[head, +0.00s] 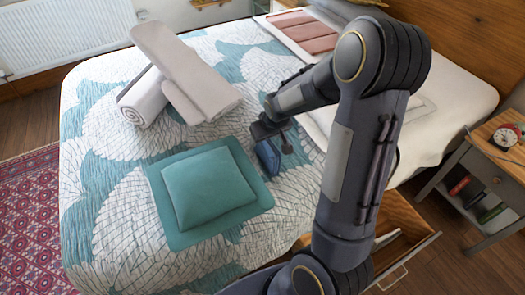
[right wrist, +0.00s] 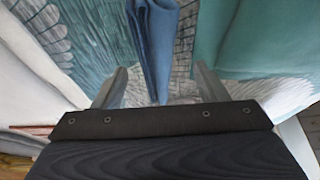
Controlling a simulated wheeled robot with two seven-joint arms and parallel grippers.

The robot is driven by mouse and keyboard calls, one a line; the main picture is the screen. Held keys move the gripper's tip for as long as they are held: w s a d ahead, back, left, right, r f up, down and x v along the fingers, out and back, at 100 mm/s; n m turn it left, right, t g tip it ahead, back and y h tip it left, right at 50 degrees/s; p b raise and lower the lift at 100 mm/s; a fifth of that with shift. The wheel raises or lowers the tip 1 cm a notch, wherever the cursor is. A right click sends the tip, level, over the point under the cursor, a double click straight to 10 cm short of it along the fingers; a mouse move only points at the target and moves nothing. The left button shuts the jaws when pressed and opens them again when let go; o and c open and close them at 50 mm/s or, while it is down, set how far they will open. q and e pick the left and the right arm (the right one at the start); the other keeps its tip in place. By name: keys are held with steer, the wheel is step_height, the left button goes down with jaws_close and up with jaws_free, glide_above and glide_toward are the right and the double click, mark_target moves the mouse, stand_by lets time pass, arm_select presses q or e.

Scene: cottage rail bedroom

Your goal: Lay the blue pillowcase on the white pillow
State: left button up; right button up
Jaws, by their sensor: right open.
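The blue pillowcase (head: 267,157) is a small folded dark-blue bundle on the bedspread, just right of a teal cushion. In the right wrist view the blue pillowcase (right wrist: 158,42) runs down between the finger lines. My right gripper (head: 270,128) is open over its far end in the head view; its fingers (right wrist: 160,72) stand on either side of the cloth, and I cannot tell whether they touch it. A white, flat pillow-like shape (head: 421,106) lies on the bed's right side, largely hidden behind my right arm; I cannot tell its full outline. My left gripper is not in view.
The teal cushion (head: 208,185) lies on a teal cloth (head: 257,190) left of the pillowcase. Rolled grey blankets (head: 185,72) lie further back. A pink-panelled folded textile (head: 302,31) is at the back. A nightstand with a red clock (head: 505,137) stands right; an open drawer (head: 408,240) juts out below.

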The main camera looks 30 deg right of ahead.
steer(key=x, duration=0.5)
steer(key=shift+f, duration=0.25)
steer(key=shift+a, duration=0.1)
steer(key=shift+c, duration=0.3)
steer(key=c, duration=1.2)
steer(key=shift+o, duration=0.2)
steer(key=shift+r, duration=0.15)
